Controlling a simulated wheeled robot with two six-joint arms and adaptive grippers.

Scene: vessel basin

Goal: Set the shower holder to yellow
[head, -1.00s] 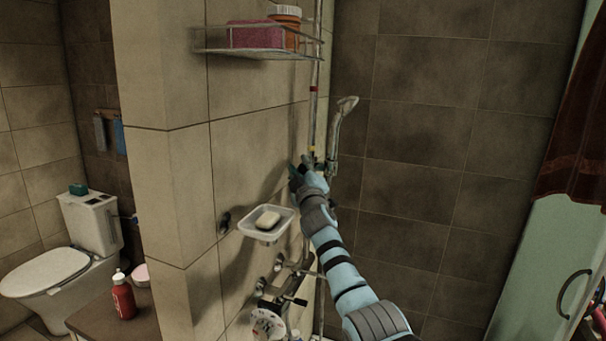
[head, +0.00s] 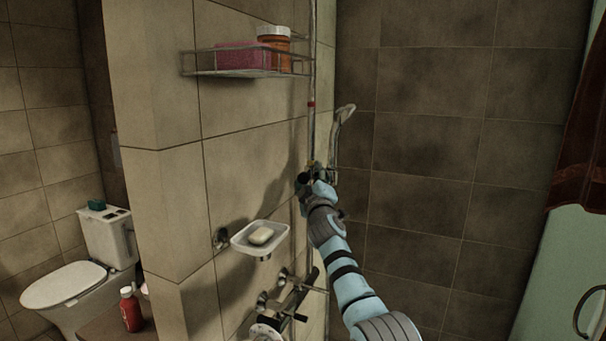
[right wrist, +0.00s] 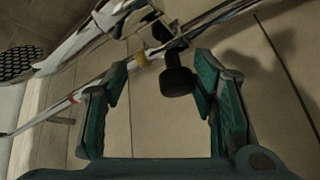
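The shower holder (right wrist: 165,36) sits on the thin metal rail, with its dark knob (right wrist: 178,82) facing my right wrist camera. The yellow band (right wrist: 140,59) is on the rail right beside the holder, on the side towards the red band (right wrist: 73,98). In the head view the red band (head: 311,104) is higher on the rail. The shower head (head: 345,113) hangs in the holder. My right gripper (right wrist: 160,72) is open, with the knob between its fingers, nearer the right one. Contact with the knob cannot be told. My left gripper is not in view.
A wire shelf (head: 215,71) with a pink box and an orange jar is above. A soap dish (head: 240,240) juts from the wall left of my right arm. Mixer taps (head: 290,290) stick out below. The dark tiled wall on the right is clear.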

